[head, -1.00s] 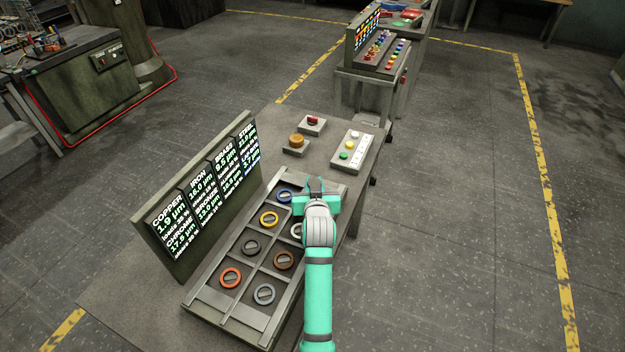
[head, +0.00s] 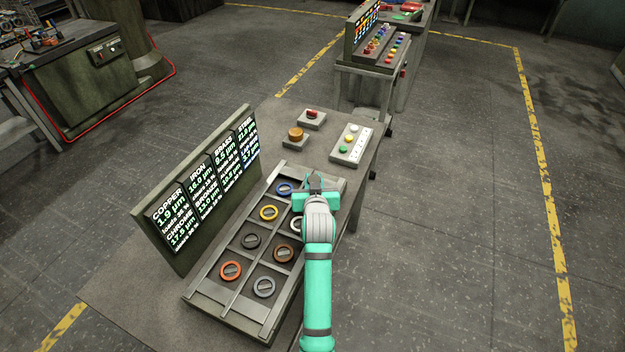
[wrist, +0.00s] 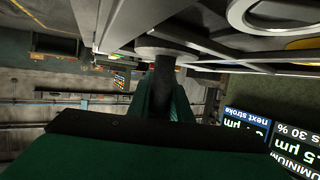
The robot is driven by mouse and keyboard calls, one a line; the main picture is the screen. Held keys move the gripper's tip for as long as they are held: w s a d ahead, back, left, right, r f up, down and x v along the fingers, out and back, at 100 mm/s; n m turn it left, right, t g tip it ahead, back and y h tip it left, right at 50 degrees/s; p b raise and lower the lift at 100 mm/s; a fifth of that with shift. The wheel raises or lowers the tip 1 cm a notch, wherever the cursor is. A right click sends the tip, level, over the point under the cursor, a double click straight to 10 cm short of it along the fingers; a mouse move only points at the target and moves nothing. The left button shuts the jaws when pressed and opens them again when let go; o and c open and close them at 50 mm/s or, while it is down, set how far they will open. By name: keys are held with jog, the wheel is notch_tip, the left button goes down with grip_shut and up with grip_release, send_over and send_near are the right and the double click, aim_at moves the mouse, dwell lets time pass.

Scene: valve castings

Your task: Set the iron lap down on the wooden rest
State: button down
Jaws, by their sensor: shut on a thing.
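My gripper (head: 316,184) is over the far right end of the sectioned tray. It is shut on a dark stem with a flat grey round end, which I take to be the iron lap (wrist: 165,47); the wrist view shows it, and in the head view my gripper mostly hides it. I cannot tell whether the lap touches the tray. The wooden rest appears to be the brown round block (head: 296,133) on a grey plate, beyond the tray and apart from my gripper. Nothing lies on it that I can make out.
Beyond are a red button block (head: 312,118) and a button panel (head: 350,145) at the right edge.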

jog(key=c, duration=1.7)
grip_release()
jog(key=shift+r, duration=0.1)
jog(key=shift+o, duration=0.8)
jog(key=shift+f, duration=0.2)
jog(key=v, duration=0.9)
jog(key=shift+s+r, duration=0.25)
jog(key=shift+s, duration=0.05)
jog(key=shift+s+r, duration=0.15)
jog(key=shift+s, duration=0.4)
